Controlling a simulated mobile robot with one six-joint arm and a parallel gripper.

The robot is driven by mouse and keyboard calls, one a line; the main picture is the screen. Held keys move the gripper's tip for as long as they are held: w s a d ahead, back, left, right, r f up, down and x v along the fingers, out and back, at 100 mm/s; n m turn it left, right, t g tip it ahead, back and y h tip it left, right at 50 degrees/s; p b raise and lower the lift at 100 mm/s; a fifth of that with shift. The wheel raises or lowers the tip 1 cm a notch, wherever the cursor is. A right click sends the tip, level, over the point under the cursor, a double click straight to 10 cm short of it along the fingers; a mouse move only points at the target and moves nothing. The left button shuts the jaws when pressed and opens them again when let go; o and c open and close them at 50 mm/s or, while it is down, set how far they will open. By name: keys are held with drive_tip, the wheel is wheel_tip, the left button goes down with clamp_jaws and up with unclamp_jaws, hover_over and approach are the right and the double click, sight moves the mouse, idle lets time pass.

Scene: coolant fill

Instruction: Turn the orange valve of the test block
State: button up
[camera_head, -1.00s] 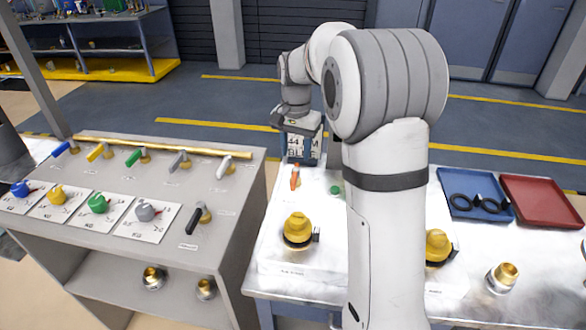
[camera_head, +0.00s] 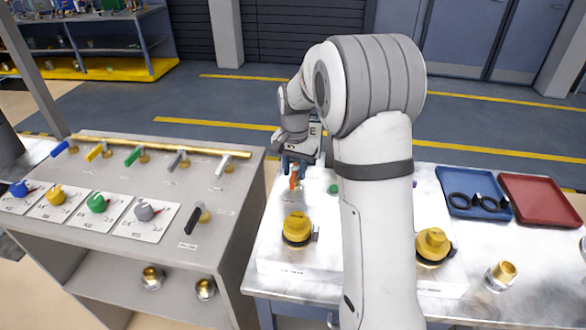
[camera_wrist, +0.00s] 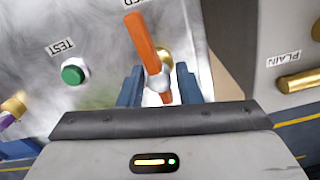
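The orange valve (camera_head: 294,182) has a lever handle on the back left of the white test block, at my gripper's fingertips. My gripper (camera_wrist: 160,82) is open. Its fingers stand apart, one on each side of the lever's lower part. In the head view my gripper (camera_head: 295,168) points down over the valve, and its fingers partly cover it. I cannot tell whether a finger touches the lever.
A green button labelled TEST (camera_wrist: 73,72) is left of the valve in the wrist view. Two yellow-capped brass ports (camera_head: 297,228) (camera_head: 433,244) stand on the block. A grey panel (camera_head: 150,260) with coloured levers is at left. Blue (camera_head: 470,212) and red (camera_head: 541,218) trays lie right.

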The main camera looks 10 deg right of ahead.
clamp_jaws()
drive_tip(key=n, duration=0.3)
drive_tip(key=shift+n, duration=0.4)
drive_tip(key=n, duration=0.4)
drive_tip(key=shift+n, duration=0.3)
drive_tip(key=n, duration=0.4)
drive_tip(key=shift+r+n, duration=0.1)
drive_tip(key=shift+n, duration=2.4)
